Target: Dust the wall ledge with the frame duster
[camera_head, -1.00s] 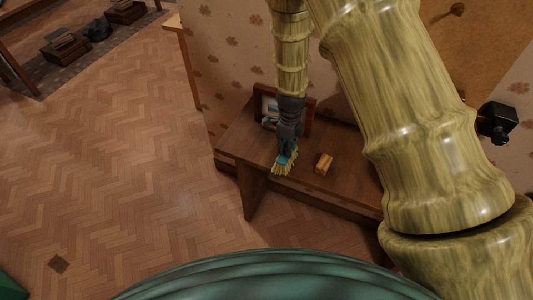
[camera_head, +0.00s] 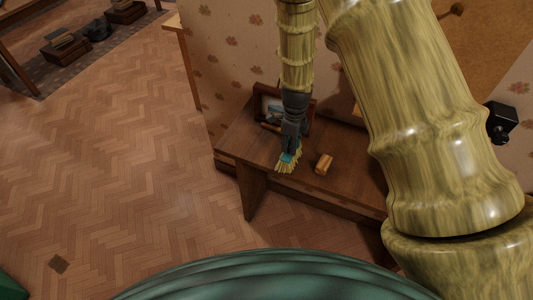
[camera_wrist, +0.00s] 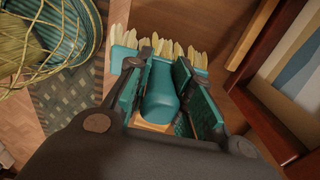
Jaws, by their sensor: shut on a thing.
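The duster (camera_head: 286,163) has a teal body and pale yellow bristles. My gripper (camera_head: 291,145) is shut on it, above the brown wooden ledge (camera_head: 240,150) along the wall. In the wrist view the duster's teal handle (camera_wrist: 161,100) is between the two finger pads of my gripper (camera_wrist: 160,95), with the bristle row beyond the fingertips. I cannot tell whether the bristles touch the wood. A framed picture (camera_head: 268,107) stands on the ledge behind my gripper, partly hidden by it. It also shows large at the right of the wrist view (camera_wrist: 290,75).
A small orange-brown block (camera_head: 324,163) lies on the ledge just right of the duster. A black fixture (camera_head: 503,121) is on the wall at right.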

